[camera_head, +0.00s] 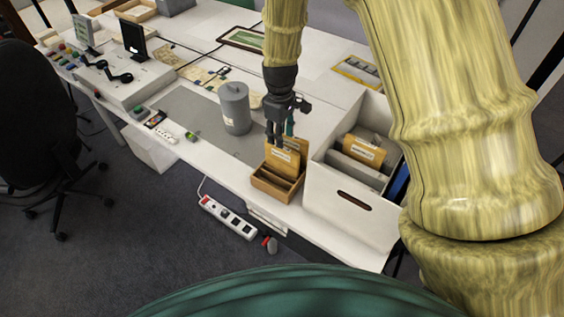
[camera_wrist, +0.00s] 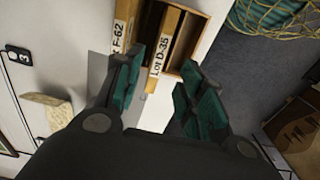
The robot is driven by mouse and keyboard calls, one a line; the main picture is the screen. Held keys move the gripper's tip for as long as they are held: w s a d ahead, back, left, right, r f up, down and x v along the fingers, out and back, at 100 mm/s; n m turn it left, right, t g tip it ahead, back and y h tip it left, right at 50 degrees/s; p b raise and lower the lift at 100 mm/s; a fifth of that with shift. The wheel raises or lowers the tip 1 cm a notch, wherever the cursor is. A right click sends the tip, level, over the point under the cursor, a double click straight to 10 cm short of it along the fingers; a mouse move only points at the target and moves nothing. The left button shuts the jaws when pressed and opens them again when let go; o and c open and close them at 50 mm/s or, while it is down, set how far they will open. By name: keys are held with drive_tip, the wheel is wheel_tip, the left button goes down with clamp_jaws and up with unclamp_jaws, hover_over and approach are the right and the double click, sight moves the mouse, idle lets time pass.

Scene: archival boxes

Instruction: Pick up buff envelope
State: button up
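Buff envelopes or cards (camera_head: 285,158) stand upright in a small open wooden box (camera_head: 273,187) at the table's front edge. In the wrist view one tan piece (camera_wrist: 168,28) has a white label reading "Lot D-35", and another (camera_wrist: 126,12) to its left reads "F-62". My gripper (camera_head: 279,141) points down just above and behind the box in the head view. In the wrist view its teal-padded fingers (camera_wrist: 172,78) are apart, with the lower end of the "Lot D-35" label showing between the tips. I cannot tell whether either finger touches it.
A white box (camera_head: 345,205) with grey folders and a buff piece (camera_head: 364,150) stands close to the right of the wooden box. A grey cylinder (camera_head: 235,108) stands to the left on a grey mat (camera_head: 195,112). A power strip (camera_head: 229,217) hangs below the table's front edge.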

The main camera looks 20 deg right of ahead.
sight(282, 163)
drive_tip(key=shift+f, duration=1)
drive_tip(key=shift+s+d+f+p, duration=0.1)
drive_tip(key=shift+d+f+p, duration=0.05)
drive_tip(key=shift+f+p, duration=0.55)
drive_tip(key=shift+s+d+f+p, duration=0.1)
drive_tip(key=shift+f+p, duration=0.5)
drive_tip(key=shift+f, duration=0.2)
drive_tip(key=shift+f+p, duration=0.3)
drive_tip(key=shift+f, duration=0.8)
drive_tip(key=shift+c, duration=0.3)
clamp_jaws()
